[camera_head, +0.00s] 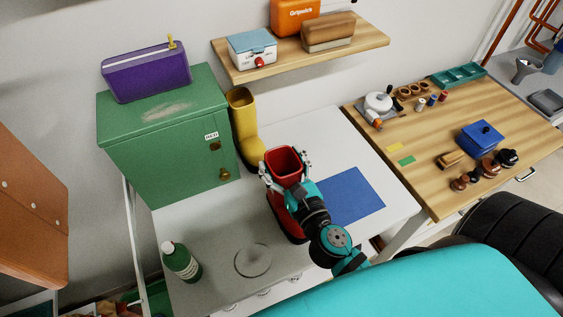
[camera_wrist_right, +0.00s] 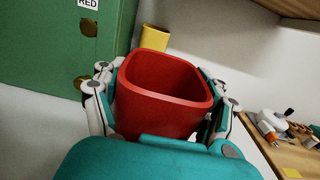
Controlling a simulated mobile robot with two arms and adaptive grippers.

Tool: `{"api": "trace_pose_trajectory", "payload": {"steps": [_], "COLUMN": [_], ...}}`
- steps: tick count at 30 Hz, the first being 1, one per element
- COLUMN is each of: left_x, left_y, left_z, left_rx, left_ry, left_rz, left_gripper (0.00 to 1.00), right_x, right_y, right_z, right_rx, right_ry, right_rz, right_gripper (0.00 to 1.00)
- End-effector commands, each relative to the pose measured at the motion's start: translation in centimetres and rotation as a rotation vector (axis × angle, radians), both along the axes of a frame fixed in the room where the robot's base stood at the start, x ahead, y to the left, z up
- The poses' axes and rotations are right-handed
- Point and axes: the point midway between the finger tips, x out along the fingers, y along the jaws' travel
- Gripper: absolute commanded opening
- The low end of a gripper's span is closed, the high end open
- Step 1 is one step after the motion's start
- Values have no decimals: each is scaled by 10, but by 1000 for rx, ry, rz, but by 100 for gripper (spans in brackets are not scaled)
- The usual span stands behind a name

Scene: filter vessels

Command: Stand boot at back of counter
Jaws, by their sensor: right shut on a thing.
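A red boot (camera_head: 285,156) is upright over the white counter (camera_head: 325,140), opening upward, toe toward the front. My right gripper (camera_head: 285,168) is shut on its shaft, with fingers on both sides. In the right wrist view the red boot (camera_wrist_right: 165,105) fills the space between the fingers. I cannot tell whether its sole touches the counter. A yellow boot (camera_head: 243,120) stands upright at the back of the counter, beside the green cabinet; part of it shows in the wrist view (camera_wrist_right: 154,38). My left gripper is not in view.
The green cabinet (camera_head: 170,150) with a purple box (camera_head: 147,75) on top stands left. A blue mat (camera_head: 350,195) lies right of the red boot. A green bottle (camera_head: 180,262) stands front left. A wall shelf (camera_head: 240,75) hangs above. Bare counter shows right of the yellow boot.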

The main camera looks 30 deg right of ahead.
Motion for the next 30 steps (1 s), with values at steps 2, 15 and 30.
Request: {"api": "trace_pose_trajectory", "payload": {"steps": [2,15,30], "left_x": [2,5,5], "left_y": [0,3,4], "left_z": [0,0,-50], "left_rx": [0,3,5], "left_ry": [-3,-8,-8], "left_rz": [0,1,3], "left_gripper": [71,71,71], "right_x": [0,0,-75], "right_y": [0,0,4], "right_z": [-1,0,-9], "right_rx": [0,0,1], "right_ry": [0,0,3], "right_rz": [0,0,-1], "right_gripper": [77,99,99]}}
